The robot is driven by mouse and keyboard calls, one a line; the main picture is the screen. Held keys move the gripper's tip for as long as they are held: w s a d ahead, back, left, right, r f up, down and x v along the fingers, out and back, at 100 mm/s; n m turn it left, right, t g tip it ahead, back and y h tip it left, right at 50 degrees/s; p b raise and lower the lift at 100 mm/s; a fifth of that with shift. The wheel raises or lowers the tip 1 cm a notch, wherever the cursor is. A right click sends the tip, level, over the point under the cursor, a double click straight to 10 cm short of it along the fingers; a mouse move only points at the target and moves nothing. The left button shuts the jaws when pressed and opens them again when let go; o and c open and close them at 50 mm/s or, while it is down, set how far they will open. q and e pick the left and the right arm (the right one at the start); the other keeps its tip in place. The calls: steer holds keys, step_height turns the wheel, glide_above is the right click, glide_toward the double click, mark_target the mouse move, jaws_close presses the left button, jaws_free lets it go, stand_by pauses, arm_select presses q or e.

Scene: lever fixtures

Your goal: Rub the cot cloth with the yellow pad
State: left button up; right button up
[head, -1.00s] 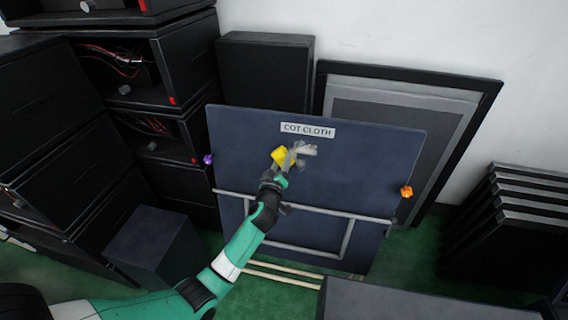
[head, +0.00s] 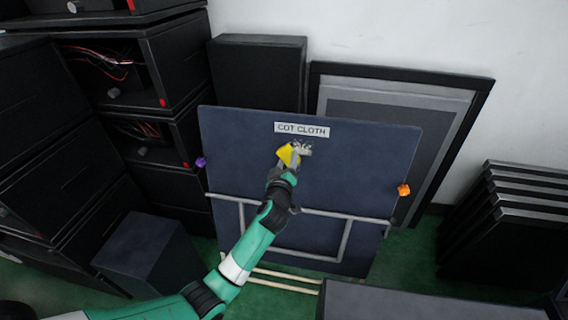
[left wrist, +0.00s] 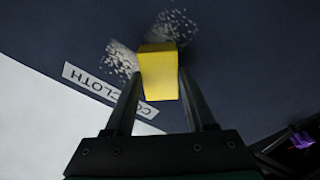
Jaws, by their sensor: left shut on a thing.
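The cot cloth (head: 350,165) is a dark blue upright panel with a "COT CLOTH" label (head: 302,129) near its top; it also fills much of the left wrist view (left wrist: 240,60). My left gripper (head: 287,166) is shut on the yellow pad (head: 285,153). In the left wrist view the pad (left wrist: 159,72) sits between the two fingers, over the cloth, close to or touching it. Pale speckled marks (head: 303,149) lie on the cloth beside the pad; in the left wrist view they show as two patches, left of the pad and above it (left wrist: 173,25). My right gripper is not in view.
A purple knob (head: 200,162) and an orange knob (head: 404,190) sit at the panel's side edges. A pale tubular frame (head: 345,240) crosses its lower part. Black cabinets (head: 120,75) stand left, framed panels (head: 400,110) lean behind, and dark slabs (head: 515,215) stand right.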

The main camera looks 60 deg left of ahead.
mark_target(281, 152)
arm_select(q)
steer(key=shift+w+d+b, duration=0.25)
steer(key=shift+w+d, duration=0.9)
steer(key=shift+w, duration=0.15)
steer(key=shift+w+d+b, duration=0.25)
steer(key=shift+w+d, duration=0.85)
steer(key=shift+w, duration=0.2)
steer(key=shift+w+d, duration=1.1)
steer(key=shift+w, duration=0.25)
steer(key=shift+w+a+r+p, duration=0.1)
steer(key=shift+r+p, duration=0.25)
steer(key=shift+r, duration=0.55)
steer(key=shift+s+a+p, duration=0.85)
steer(key=shift+s+a, duration=0.75)
steer(key=shift+s, duration=0.2)
steer(key=shift+s+a+f, duration=0.1)
steer(key=shift+s+a, duration=0.65)
steer(key=shift+s, duration=0.15)
steer(key=shift+s+a+p, duration=0.85)
steer(key=shift+s+a, duration=0.3)
steer(key=shift+s, duration=0.2)
steer(key=shift+s+a+p, duration=0.35)
steer(key=shift+s+a, duration=0.35)
steer(key=shift+s, duration=0.1)
steer(key=shift+s+a, duration=0.4)
steer(key=shift+s, duration=0.1)
